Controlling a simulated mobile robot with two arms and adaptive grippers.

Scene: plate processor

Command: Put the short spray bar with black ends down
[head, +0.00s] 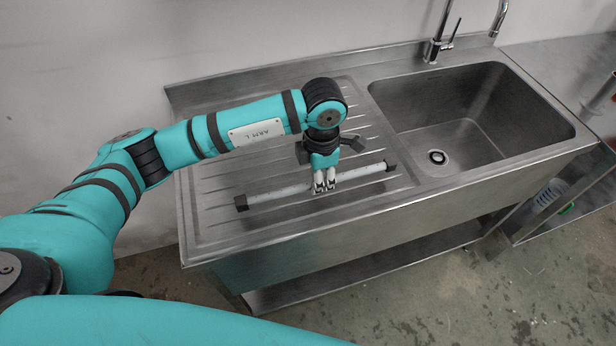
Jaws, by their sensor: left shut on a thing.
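The short spray bar (280,194) is a pale tube with black ends. It lies level across the ribbed steel drainboard (225,225) in the head view, close to its surface; I cannot tell whether it touches. My left gripper (323,188) points down at the bar and is shut on it right of its middle. The fingers hide a short piece of the tube there. My right gripper is not in view.
A steel sink basin (455,125) with a drain lies to the right, with a tap (437,48) behind it. A wall stands behind the drainboard. A lower shelf (370,265) runs under the counter. The drainboard around the bar is clear.

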